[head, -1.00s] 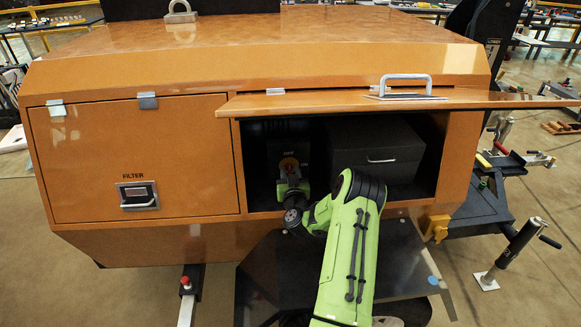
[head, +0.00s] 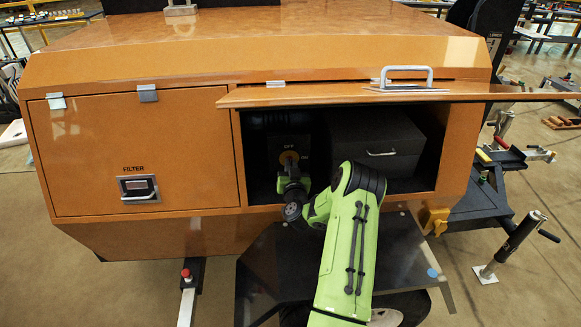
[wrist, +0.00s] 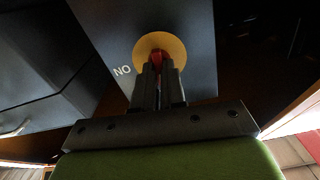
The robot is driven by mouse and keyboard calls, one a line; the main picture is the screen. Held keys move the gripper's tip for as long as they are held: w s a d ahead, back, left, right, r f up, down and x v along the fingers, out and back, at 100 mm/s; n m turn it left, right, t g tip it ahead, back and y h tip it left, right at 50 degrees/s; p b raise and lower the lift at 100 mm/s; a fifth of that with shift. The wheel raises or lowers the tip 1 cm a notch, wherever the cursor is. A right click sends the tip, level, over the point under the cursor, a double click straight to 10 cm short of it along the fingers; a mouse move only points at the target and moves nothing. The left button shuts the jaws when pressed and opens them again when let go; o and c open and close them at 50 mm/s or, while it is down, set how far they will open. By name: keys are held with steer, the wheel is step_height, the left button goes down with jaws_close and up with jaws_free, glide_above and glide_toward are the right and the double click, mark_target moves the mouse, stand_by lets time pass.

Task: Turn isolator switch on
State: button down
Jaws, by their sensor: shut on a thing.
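The isolator switch is a red knob (wrist: 157,57) on a round yellow plate (wrist: 161,44), on a dark panel inside the open compartment. The yellow plate also shows in the head view (head: 288,157), with a small label above it. My gripper (wrist: 158,68) is shut on the red knob, its two dark fingers on either side of it. In the wrist view, white lettering that looks like "NO" stands left of the plate. My fingers hide most of the knob. In the head view my gripper (head: 290,168) reaches in from the front.
A black box (head: 375,140) with a handle stands right of the switch in the compartment. The raised orange lid (head: 420,96) juts out above my arm. A closed filter door (head: 130,155) is on the left. A dark shelf (head: 262,265) lies below the opening.

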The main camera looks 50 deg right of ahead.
steer(key=shift+s+d+f+m, duration=0.1)
steer(key=shift+m, duration=4)
steer(key=shift+s+d+f+m, duration=0.1)
steer(key=shift+m, duration=4)
steer(key=c, duration=1.2)
jaws_free()
